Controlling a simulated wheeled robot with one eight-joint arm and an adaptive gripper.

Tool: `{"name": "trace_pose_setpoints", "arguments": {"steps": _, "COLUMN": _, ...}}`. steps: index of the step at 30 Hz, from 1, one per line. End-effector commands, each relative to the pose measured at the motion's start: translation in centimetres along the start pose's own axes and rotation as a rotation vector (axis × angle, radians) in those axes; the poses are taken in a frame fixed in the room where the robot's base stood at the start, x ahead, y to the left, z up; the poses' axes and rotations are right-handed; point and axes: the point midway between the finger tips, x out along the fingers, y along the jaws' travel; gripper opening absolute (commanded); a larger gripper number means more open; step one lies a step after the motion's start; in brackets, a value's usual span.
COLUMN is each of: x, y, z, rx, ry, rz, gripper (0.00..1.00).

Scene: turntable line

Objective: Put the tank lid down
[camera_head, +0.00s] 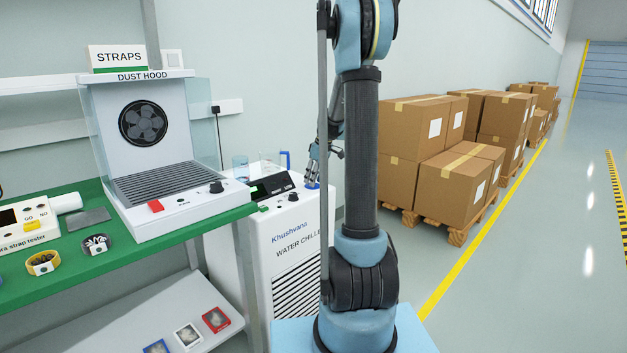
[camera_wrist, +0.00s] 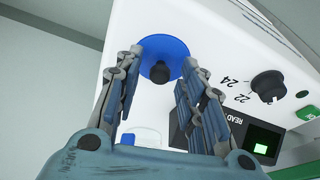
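The tank lid (camera_wrist: 163,44), a blue disc with a black knob, lies on the white top of the water chiller (camera_wrist: 218,30) near its edge in the wrist view. My gripper (camera_wrist: 162,58) is above it with its fingers apart on either side of the knob; I see no finger closed on the knob. In the head view my gripper (camera_head: 317,165) points down over the right part of the chiller top, with a small bit of blue lid (camera_head: 312,186) below it.
A black dial (camera_wrist: 267,85) and a lit display sit beside the right finger. A clear vessel with a blue handle (camera_head: 286,159) stands at the chiller's back. The green bench (camera_head: 75,245) with the dust hood (camera_head: 150,120) is left; boxes (camera_head: 455,185) on pallets stand right.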

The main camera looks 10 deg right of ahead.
Motion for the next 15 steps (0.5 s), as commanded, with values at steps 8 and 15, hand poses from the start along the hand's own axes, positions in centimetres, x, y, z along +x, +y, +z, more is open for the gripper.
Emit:
{"name": "trace_pose_setpoints", "arguments": {"steps": 8, "x": -1.1, "y": 0.0, "z": 0.0, "rx": 0.001, "ry": 0.0, "rz": 0.0, "gripper": 0.37}}
{"name": "trace_pose_setpoints", "arguments": {"steps": 15, "x": -5.3, "y": 0.0, "z": 0.0, "rx": 0.002, "ry": 0.0, "rz": 0.0, "gripper": 0.37}}
